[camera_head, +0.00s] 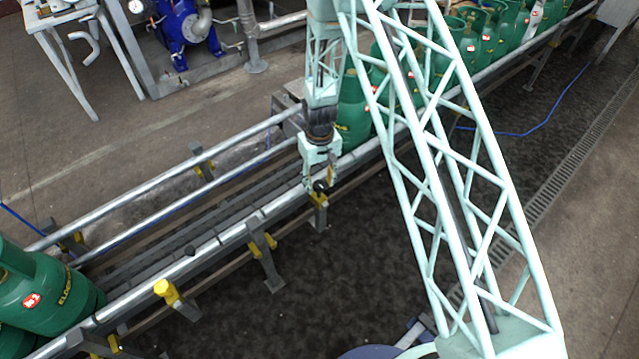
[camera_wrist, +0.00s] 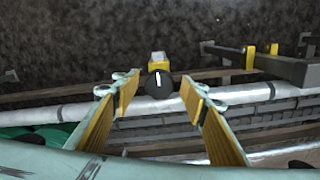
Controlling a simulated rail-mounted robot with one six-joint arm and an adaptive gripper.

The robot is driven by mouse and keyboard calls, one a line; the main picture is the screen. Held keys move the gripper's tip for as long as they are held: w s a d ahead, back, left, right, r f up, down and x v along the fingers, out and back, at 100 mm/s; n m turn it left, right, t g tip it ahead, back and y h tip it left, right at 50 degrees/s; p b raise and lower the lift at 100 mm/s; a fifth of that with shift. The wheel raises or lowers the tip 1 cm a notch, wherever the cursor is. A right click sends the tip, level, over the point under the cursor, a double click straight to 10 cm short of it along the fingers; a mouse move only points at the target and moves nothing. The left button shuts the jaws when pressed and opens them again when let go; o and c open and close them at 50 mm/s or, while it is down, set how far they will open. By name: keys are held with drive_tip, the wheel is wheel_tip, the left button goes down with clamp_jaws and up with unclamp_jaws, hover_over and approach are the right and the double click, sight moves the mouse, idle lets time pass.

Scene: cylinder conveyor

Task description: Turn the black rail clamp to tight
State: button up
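The black rail clamp (camera_wrist: 158,86) is a round black knob with a white line, on a yellow and grey bracket at the silver rail. In the wrist view its line looks nearly upright. In the head view the knob (camera_head: 320,186) shows just below my gripper (camera_head: 318,176), partly hidden by it. In the wrist view my gripper (camera_wrist: 160,97) is open, with one yellow-padded finger on each side of the knob. I see gaps between the pads and the knob. Nothing is held.
The conveyor rails (camera_head: 220,242) run diagonally, with yellow-topped brackets. A yellow knob (camera_head: 163,288) sits on the near rail at lower left. Green gas cylinders (camera_head: 45,290) stand at lower left and others (camera_head: 353,115) behind my arm. Dark floor lies open in front.

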drive_tip(key=shift+c, duration=0.8)
drive_tip(key=c, duration=0.7)
drive_tip(key=shift+n, duration=0.5)
drive_tip(key=n, duration=0.5)
drive_tip(key=shift+w+d+b, duration=0.1)
drive_tip(key=shift+w+b, duration=0.05)
drive_tip(key=shift+b, duration=0.15)
drive_tip(key=n, duration=0.6)
drive_tip(key=shift+w, duration=0.1)
drive_tip(key=n, duration=0.5)
drive_tip(key=shift+n+b, duration=0.35)
drive_tip(key=shift+n, duration=0.05)
drive_tip(key=n, duration=0.6)
drive_tip(key=shift+w, duration=0.1)
